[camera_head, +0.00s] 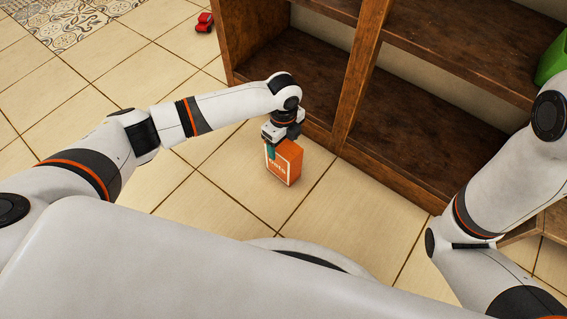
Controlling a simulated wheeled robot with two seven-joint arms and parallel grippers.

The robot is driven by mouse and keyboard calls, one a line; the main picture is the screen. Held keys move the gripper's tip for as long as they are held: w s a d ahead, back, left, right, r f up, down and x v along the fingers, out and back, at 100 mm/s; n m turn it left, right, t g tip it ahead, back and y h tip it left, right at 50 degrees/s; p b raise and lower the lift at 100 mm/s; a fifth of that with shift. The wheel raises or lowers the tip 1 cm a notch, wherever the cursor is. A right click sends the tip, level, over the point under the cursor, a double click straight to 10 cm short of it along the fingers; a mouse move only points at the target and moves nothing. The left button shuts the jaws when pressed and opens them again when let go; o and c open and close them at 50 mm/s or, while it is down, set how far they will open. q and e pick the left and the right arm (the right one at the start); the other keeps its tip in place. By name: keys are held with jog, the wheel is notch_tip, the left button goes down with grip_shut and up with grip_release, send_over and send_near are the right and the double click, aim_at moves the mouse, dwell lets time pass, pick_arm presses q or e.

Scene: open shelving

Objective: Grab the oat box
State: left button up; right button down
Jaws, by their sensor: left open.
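An orange box (288,168) with pale lettering, the oat box, stands on the tiled floor just in front of the wooden shelving. My left gripper (272,150) points down at the top of the box, with a teal finger along its left side. The gripper is open; its other finger is hidden, and I cannot tell whether the fingers touch the box. My right arm shows at the right edge, but its gripper is out of view.
The dark wooden shelving (352,75) fills the back right, with a green object (553,60) on an upper shelf at the right edge. A small red object (204,22) lies on the floor at the top. The tiles left of the box are clear.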

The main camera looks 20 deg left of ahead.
pick_arm(q)
notch_tip(320, 180, down, 3)
jog(key=shift+r+b, duration=0.2)
jog(key=shift+b, duration=0.4)
jog(key=shift+r, duration=0.1)
grip_shut()
